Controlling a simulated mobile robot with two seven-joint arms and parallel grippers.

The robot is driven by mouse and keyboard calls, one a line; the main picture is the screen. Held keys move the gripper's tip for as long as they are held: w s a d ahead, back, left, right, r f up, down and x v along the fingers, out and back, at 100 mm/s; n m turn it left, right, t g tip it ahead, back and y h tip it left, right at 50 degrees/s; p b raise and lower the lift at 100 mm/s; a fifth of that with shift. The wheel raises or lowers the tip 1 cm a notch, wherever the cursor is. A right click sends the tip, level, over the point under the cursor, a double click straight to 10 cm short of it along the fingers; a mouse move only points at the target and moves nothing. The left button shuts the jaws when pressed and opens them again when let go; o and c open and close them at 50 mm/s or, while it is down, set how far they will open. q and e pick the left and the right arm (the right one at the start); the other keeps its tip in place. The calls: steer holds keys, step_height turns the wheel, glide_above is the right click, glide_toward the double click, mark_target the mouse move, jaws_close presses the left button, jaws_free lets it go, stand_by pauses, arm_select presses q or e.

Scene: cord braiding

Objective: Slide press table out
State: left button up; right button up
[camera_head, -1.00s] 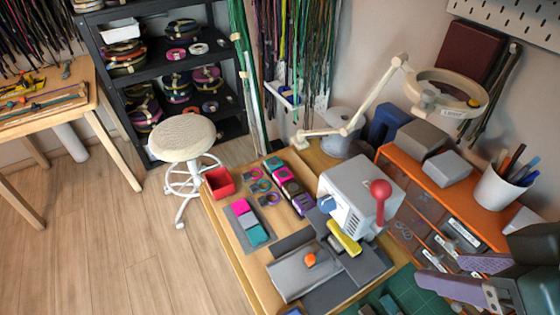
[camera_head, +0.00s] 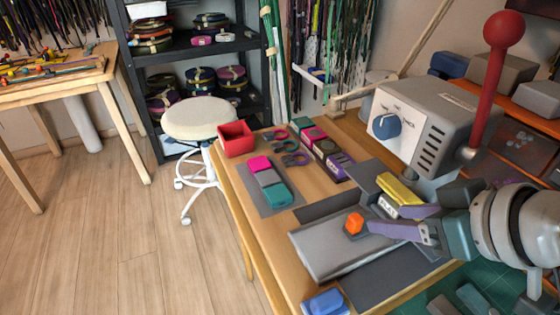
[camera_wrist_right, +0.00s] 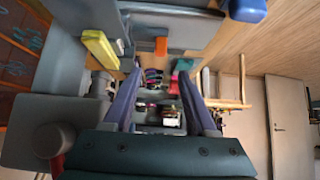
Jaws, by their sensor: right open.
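The press (camera_head: 425,115) is a grey box with a blue dial and a red-knobbed lever. In front of its base lies the press table (camera_head: 330,255), a flat grey plate with a small orange block (camera_head: 354,223) on it. My right gripper (camera_head: 385,217) is open, with its purple fingers pointing left near the orange block; I cannot tell whether they touch it. In the right wrist view, the orange block (camera_wrist_right: 161,46) shows just beyond the open, empty fingers (camera_wrist_right: 160,72). My left gripper is not in view.
A yellow bar (camera_head: 400,187) sits at the press front, close to my right gripper. A blue block (camera_head: 325,302) lies at the table's near edge. A red box (camera_head: 236,139) and a grey mat with coloured pieces (camera_head: 267,183) lie farther left. A stool (camera_head: 200,120) stands beyond.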

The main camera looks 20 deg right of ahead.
mark_target(356, 217)
steer(key=b+x, duration=0.3)
steer(key=x, duration=0.6)
steer(key=shift+w+f+b, duration=0.1)
steer(key=shift+f+b, duration=0.25)
steer(key=shift+w+f, duration=0.35)
steer(key=shift+w, duration=0.05)
steer(key=c, duration=0.8)
jaws_close()
